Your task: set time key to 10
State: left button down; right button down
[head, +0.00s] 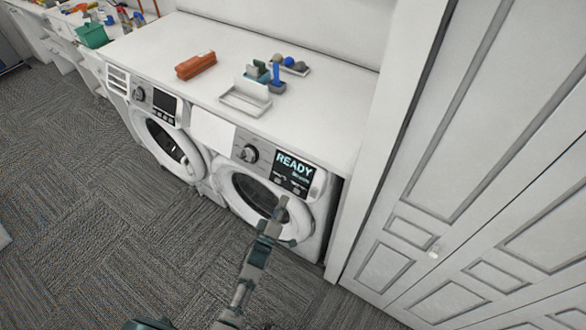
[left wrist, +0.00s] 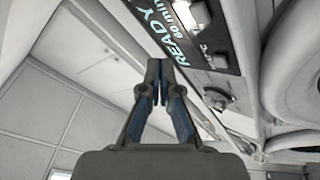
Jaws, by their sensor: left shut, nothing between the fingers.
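The right-hand front-loading machine (head: 262,185) has a dark display (head: 292,172) that reads READY, with a smaller line under it. In the left wrist view the display (left wrist: 176,28) shows READY and what looks like 60 min. I cannot read which is the time key. My left gripper (head: 283,204) is shut and empty, in front of the machine's door, below the panel. In the left wrist view its closed fingertips (left wrist: 160,68) appear near the panel. My right gripper is not in view.
A round knob (head: 249,153) sits left of the display. A second machine (head: 165,135) stands at the left. The white counter (head: 180,40) holds an orange-brown case (head: 196,65) and a small tray (head: 245,98). A white panelled door (head: 470,150) stands close at the right.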

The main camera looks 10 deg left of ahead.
aim_at(297, 191)
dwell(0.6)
